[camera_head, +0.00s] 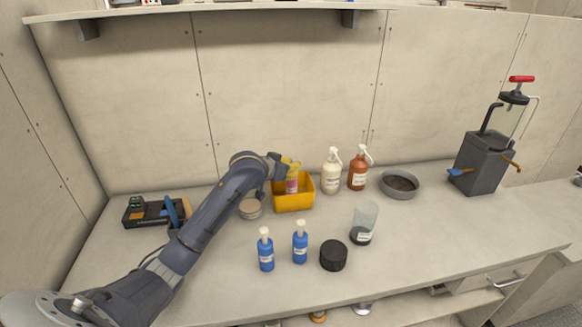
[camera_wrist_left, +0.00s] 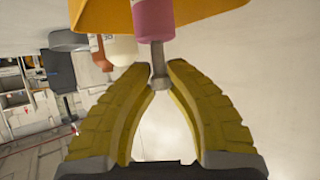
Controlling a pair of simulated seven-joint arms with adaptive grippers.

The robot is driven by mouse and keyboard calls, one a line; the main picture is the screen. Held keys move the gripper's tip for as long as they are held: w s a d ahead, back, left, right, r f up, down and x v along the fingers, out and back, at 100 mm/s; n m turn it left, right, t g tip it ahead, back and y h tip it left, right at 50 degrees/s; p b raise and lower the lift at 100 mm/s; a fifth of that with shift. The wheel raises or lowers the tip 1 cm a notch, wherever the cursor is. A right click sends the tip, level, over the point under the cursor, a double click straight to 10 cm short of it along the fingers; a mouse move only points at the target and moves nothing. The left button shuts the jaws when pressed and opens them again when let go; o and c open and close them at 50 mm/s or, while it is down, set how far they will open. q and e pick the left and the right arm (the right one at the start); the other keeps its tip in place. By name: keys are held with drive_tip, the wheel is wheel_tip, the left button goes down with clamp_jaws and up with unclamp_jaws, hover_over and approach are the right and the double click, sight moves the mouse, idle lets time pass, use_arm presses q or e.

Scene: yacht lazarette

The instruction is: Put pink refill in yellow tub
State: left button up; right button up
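The pink refill (camera_head: 291,186) is a small upright bottle with a pink body, low against the yellow tub (camera_head: 293,202) and seemingly within its walls. The tub's near wall hides its lower end. In the left wrist view the pink body (camera_wrist_left: 153,20) shows against the yellow tub (camera_wrist_left: 200,12), with a thin grey neck and knob reaching between my fingers. My left gripper (camera_head: 290,163) is above the tub. In the wrist view the yellow fingertips of my left gripper (camera_wrist_left: 159,72) close around the grey neck. My right gripper is out of view.
White (camera_head: 332,174) and brown (camera_head: 358,171) spray bottles stand right of the tub, near a grey dish (camera_head: 400,191). A round tin (camera_head: 250,209) sits left. Blue bottles (camera_head: 266,254), a black lid (camera_head: 333,256) and a clear container (camera_head: 364,221) stand in front.

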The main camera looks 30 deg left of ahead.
use_arm(q)
drive_tip(key=o, duration=0.4)
drive_tip(key=shift+s+r, duration=0.1)
drive_tip(key=shift+r, duration=0.1)
drive_tip(key=shift+v, duration=5.9)
drive_tip(key=shift+r, duration=0.1)
drive_tip(key=shift+d, duration=0.1)
